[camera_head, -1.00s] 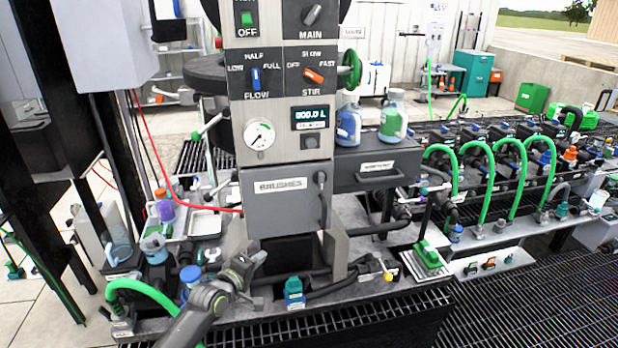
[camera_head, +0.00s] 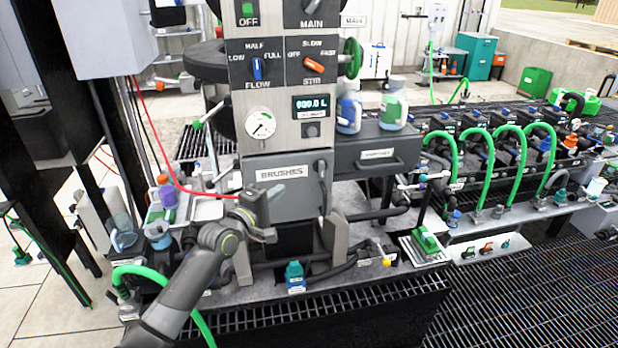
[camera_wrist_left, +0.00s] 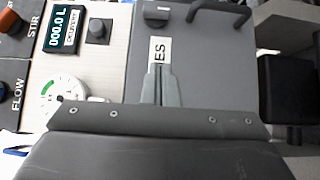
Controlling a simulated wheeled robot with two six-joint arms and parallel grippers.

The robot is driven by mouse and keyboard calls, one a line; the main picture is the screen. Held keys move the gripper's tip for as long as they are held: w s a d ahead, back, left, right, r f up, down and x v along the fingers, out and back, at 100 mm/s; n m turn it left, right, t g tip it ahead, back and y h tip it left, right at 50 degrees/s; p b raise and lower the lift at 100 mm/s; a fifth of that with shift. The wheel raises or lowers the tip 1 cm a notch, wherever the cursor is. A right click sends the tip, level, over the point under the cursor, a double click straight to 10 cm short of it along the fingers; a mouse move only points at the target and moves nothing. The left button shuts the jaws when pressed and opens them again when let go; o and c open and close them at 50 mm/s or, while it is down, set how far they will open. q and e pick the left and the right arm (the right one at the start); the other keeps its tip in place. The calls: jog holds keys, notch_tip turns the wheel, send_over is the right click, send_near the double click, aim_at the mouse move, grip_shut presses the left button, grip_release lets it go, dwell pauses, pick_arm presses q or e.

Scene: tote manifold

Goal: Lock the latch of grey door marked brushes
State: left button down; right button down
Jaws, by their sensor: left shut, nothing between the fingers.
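The grey door (camera_head: 288,174) marked BRUSHES is closed on the front of the column. Near its right edge is a dark handle (camera_head: 321,190) with a small knob at its upper end. In the left wrist view the picture is turned sideways; the latch knob (camera_wrist_left: 157,15) and the bar handle (camera_wrist_left: 222,14) show at the top on the door (camera_wrist_left: 205,70). My left gripper (camera_head: 268,200) is in front of the door's lower left part. Its fingers (camera_wrist_left: 160,75) are shut and empty, covering part of the label, with "ES" visible. I cannot tell whether they touch the door.
A red hose (camera_head: 165,150) runs to the door's left side. A grey drawer (camera_head: 372,154) with bottles on top is right of the door. A teal bottle (camera_head: 295,277) stands on the bench below. A gauge (camera_head: 260,124) and dials are above the door.

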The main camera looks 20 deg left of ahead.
pick_arm(q)
send_near(317, 171)
jog(key=w+a, duration=0.2)
jog(key=w, duration=0.1)
jog(key=shift+w+a, duration=0.15)
jog(key=shift+w, duration=0.1)
jog(key=w+d, duration=0.2)
jog(key=shift+d+r+p, duration=0.15)
jog(key=shift+d+p, duration=0.15)
jog(key=shift+w+d, duration=0.3)
jog(key=shift+d, duration=0.15)
